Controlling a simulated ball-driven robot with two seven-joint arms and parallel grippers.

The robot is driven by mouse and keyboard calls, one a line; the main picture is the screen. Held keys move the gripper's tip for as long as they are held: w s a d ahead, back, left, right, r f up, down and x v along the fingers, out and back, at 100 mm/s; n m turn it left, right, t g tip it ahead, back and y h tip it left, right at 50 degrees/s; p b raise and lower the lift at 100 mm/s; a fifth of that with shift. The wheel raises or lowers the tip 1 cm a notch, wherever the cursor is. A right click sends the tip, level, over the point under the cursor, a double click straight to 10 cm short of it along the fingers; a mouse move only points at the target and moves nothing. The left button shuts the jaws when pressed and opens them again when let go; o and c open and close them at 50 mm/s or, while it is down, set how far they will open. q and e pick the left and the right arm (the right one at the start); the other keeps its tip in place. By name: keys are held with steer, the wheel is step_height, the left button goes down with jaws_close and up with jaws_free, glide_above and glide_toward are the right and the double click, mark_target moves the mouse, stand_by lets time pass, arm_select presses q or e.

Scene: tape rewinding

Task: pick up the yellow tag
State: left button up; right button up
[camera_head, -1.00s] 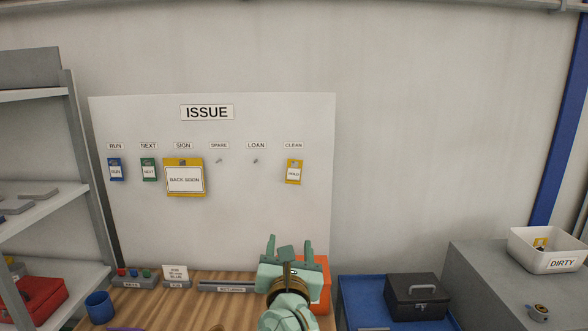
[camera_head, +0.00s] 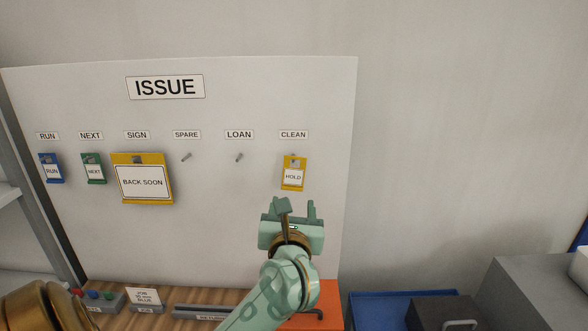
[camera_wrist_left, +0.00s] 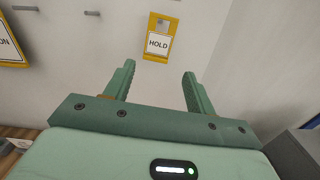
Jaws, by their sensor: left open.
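The yellow tag (camera_head: 293,173) hangs on a peg under the CLEAN label on the white ISSUE board (camera_head: 215,240). It carries a white HOLD patch. In the left wrist view the tag (camera_wrist_left: 159,37) shows beyond and above the gap between my fingers. My left gripper (camera_head: 297,210) is open and empty, in front of the board and just below the tag in the head view. It is apart from the tag. My right gripper is not in view.
A large yellow BACK SOON sign (camera_head: 143,180), a green NEXT tag (camera_head: 94,169) and a blue RUN tag (camera_head: 51,168) hang to the left. The SPARE peg (camera_head: 186,157) and LOAN peg (camera_head: 239,157) are bare. An orange box (camera_head: 328,303) stands below.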

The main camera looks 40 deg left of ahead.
mark_target(294, 176)
arm_select(q)
steer(key=x, duration=1)
steer(key=shift+r+p, duration=0.15)
steer(key=shift+p, duration=0.25)
steer(key=shift+w+a, duration=0.35)
steer(key=shift+a, duration=0.05)
steer(key=x, duration=0.5)
steer(key=shift+p, duration=0.4)
steer(key=shift+s, duration=0.15)
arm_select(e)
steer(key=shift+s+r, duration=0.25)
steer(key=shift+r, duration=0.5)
arm_select(q)
steer(key=c, duration=0.7)
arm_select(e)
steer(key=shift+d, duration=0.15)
